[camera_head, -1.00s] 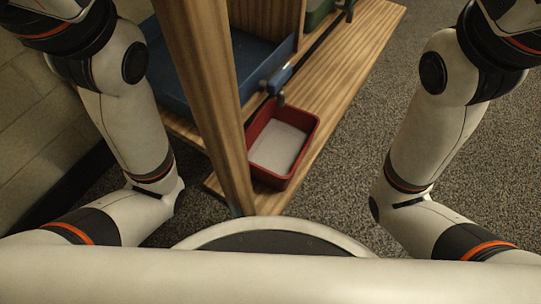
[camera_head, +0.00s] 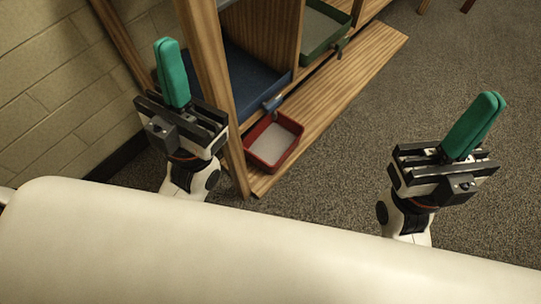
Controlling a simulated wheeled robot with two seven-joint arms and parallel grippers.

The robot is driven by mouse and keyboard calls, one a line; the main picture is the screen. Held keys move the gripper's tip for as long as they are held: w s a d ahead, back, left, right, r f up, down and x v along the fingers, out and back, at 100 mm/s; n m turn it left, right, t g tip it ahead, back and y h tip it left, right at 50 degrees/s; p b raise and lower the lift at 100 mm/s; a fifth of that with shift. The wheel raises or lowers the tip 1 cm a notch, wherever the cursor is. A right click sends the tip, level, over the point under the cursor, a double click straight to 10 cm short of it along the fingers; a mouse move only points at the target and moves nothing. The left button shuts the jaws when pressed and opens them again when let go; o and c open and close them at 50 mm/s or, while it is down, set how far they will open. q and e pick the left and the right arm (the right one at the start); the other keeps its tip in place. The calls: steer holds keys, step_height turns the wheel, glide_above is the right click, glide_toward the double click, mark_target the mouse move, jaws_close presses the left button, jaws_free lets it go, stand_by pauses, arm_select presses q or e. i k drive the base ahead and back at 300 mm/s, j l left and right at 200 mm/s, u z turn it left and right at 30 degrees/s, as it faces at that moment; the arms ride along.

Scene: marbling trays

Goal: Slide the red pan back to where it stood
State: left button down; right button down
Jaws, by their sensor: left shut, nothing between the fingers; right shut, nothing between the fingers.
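The red pan (camera_head: 296,128) is a small open tray with a pale grey inside. It sits on the low wooden ledge (camera_head: 345,78) at the front of the shelf unit, near the ledge's near end. My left gripper (camera_head: 172,72) is shut and empty, pointing up, left of the pan and beyond the wooden post from it. My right gripper (camera_head: 473,126) is shut and empty, over the carpet to the right of the pan. Neither gripper touches the pan.
A wooden post (camera_head: 213,80) stands between my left gripper and the pan. A blue tray (camera_head: 250,75) with a handle lies behind the pan, and a green tray (camera_head: 325,40) farther back. A block wall (camera_head: 50,90) is at left. Open carpet (camera_head: 420,60) lies right.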

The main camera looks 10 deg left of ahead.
mark_target(269, 144)
steer(key=i+l, duration=0.2)
steer(key=l, duration=0.15)
steer(key=i+l+u, duration=0.15)
steer(key=l, duration=0.2)
steer(key=i+l, duration=0.15)
steer(key=l, duration=0.25)
steer(key=i+l+u, duration=0.1)
steer(key=l, duration=0.3)
steer(key=i+l+u, duration=0.1)
steer(key=i+l, duration=0.15)
steer(key=l, duration=0.15)
steer(key=i+l, duration=0.1)
steer(key=l, duration=0.3)
steer(key=l+u, duration=0.1)
steer(key=u, duration=1.6)
steer(key=i+l, duration=0.05)
steer(key=l, duration=0.05)
